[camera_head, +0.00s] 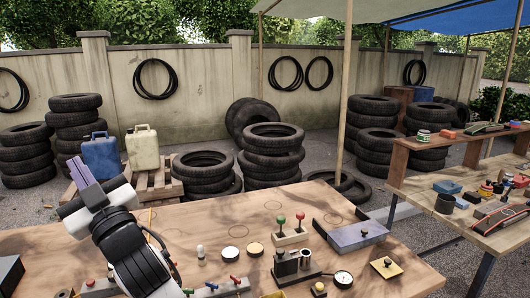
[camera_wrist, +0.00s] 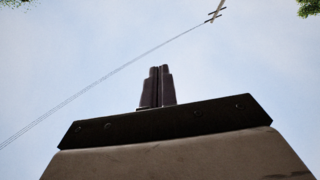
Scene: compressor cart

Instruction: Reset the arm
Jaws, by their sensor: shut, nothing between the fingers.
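My gripper (camera_wrist: 156,82) shows in the wrist view with its two dark fingers together and nothing between them. Behind it the wrist view holds mostly pale sky, so the gripper points upward. In the head view my arm rises at the lower left, above the wooden table (camera_head: 230,232). There my gripper (camera_head: 76,166) is at the arm's upper left end, in front of the blue jerrycan (camera_head: 101,157), and it touches nothing that I can make out.
The table bears a red and green lever block (camera_head: 290,237), a gauge (camera_head: 343,279), a grey box (camera_head: 357,236) and round lids (camera_head: 234,255). A canopy pole (camera_head: 345,90) stands behind it. A second bench (camera_head: 420,190) is at the right. Tyre stacks (camera_head: 271,155) stand behind.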

